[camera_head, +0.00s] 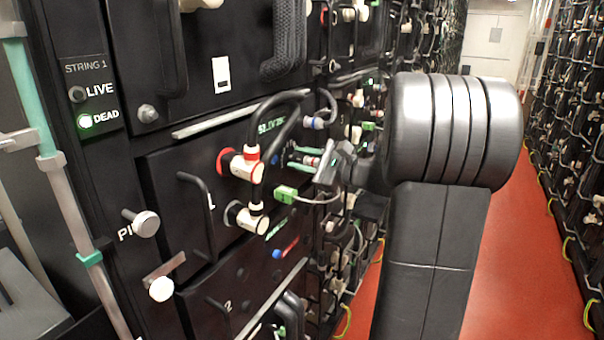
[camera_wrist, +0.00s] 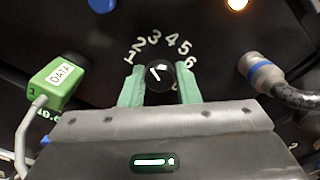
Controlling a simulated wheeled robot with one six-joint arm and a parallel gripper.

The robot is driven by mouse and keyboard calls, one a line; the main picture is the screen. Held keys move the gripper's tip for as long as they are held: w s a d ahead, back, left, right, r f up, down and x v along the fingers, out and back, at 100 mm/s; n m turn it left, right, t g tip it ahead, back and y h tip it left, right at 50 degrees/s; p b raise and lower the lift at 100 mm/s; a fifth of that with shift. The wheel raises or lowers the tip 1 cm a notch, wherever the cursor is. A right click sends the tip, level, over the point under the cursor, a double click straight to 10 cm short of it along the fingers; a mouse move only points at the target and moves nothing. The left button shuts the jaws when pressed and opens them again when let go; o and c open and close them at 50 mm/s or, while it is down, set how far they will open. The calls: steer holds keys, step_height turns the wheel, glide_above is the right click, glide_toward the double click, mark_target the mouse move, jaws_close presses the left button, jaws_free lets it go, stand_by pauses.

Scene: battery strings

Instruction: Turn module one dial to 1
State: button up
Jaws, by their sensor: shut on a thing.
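The module one dial (camera_wrist: 161,75) is a small black round knob with a white pointer mark, ringed above by white numbers 1 to 6. The pointer leans to the upper left, toward the 1 and 2 side; the exact number is hard to tell. My gripper (camera_wrist: 159,85) has two green fingers, one on each side of the knob, shut on it. In the head view my gripper (camera_head: 304,161) reaches the right part of module one's black front (camera_head: 180,167), marked 1. The dial itself is hidden there.
A green DATA plug (camera_wrist: 59,82) sits left of the dial and a blue-ringed grey connector (camera_wrist: 264,73) right of it. Red-ringed (camera_head: 240,163) and black-ringed cable plugs stick out of module one. The DEAD lamp (camera_head: 86,121) glows green. Red aisle floor (camera_head: 520,250) is clear at right.

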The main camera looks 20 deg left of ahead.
steer(key=n+b, duration=0.4)
steer(key=b, duration=0.1)
steer(key=shift+f+n, duration=0.3)
steer(key=n+b, duration=0.3)
steer(key=shift+r, duration=0.2)
steer(key=o, duration=1)
steer(key=shift+c, duration=0.2)
steer(key=shift+r, duration=0.1)
steer(key=s+d+p, duration=0.1)
steer(key=d, duration=1.3)
steer(key=shift+a, duration=0.15)
